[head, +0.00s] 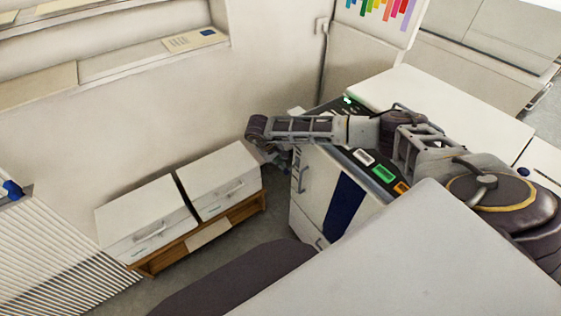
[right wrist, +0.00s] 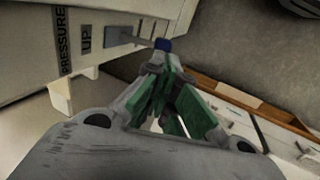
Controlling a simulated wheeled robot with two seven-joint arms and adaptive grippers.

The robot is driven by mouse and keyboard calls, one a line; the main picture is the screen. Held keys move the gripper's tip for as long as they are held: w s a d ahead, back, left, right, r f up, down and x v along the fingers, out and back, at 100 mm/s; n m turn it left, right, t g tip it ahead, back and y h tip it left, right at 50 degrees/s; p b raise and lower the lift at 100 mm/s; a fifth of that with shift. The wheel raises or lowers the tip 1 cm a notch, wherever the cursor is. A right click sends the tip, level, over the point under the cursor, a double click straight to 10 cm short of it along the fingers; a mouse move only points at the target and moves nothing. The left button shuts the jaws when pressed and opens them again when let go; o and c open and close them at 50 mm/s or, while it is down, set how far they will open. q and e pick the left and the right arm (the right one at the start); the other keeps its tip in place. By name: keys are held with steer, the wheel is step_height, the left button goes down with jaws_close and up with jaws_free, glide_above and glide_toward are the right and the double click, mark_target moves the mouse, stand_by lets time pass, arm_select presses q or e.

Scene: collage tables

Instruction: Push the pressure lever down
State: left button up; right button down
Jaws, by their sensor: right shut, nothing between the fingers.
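The pressure lever (right wrist: 130,38) shows in the right wrist view as a grey bar with a blue end knob (right wrist: 162,44), sticking out from a pale panel beside the labels PRESSURE (right wrist: 62,42) and UP (right wrist: 86,38). My right gripper (right wrist: 166,74), with green finger pads, is shut and empty. Its tips appear just below the knob in that picture; I cannot tell whether they touch it. In the head view my right gripper (head: 270,154) is at the left side of the white machine (head: 318,182), and the lever cannot be made out there. My left gripper is not in view.
A low wooden stand (head: 208,232) with two white drawer boxes (head: 226,180) is left of the machine; it also shows in the right wrist view (right wrist: 205,85). A pale surface (head: 430,265) fills the front right. Open floor lies between stand and machine.

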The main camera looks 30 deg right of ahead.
steer(key=a+v, duration=0.1)
steer(key=v, duration=0.9)
steer(key=shift+b, duration=0.3)
steer(key=shift+s+f, duration=0.1)
steer(key=shift+s, duration=0.05)
